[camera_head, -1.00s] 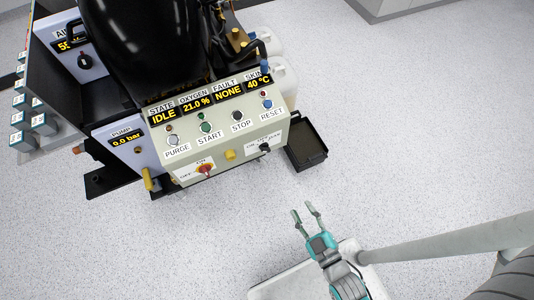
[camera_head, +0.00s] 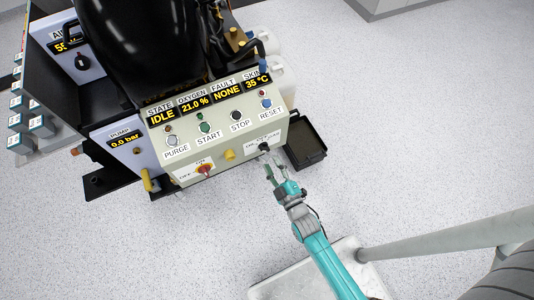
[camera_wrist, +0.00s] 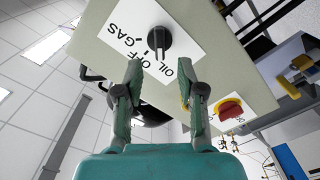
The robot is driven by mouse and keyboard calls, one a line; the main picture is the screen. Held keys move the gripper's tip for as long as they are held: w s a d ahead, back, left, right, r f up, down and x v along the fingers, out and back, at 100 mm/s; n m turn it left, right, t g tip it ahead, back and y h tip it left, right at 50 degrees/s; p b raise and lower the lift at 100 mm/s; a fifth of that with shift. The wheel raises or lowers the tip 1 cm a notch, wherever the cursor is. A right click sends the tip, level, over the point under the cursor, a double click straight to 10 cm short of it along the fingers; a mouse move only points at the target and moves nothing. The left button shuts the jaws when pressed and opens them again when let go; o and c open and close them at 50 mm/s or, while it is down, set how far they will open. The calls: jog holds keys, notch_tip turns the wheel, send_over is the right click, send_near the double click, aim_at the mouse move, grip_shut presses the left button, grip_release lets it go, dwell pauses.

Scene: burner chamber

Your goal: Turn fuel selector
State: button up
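The fuel selector (camera_head: 264,147) is a black knob on a white plate at the lower right of the cream control panel (camera_head: 215,171). My gripper (camera_head: 274,170) is open and empty, just in front of the selector. In the wrist view the two fingers (camera_wrist: 161,72) stand apart below the knob, not visibly touching it.
A red and yellow rotary switch (camera_head: 204,169) and a yellow knob (camera_head: 229,155) sit left of the selector. PURGE, START, STOP and RESET buttons are above; the display reads IDLE. A black tray (camera_head: 306,146) is to the right. Floor in front is clear.

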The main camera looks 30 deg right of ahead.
aim_at(265, 151)
jog(key=shift+w, duration=2.5)
grip_shut()
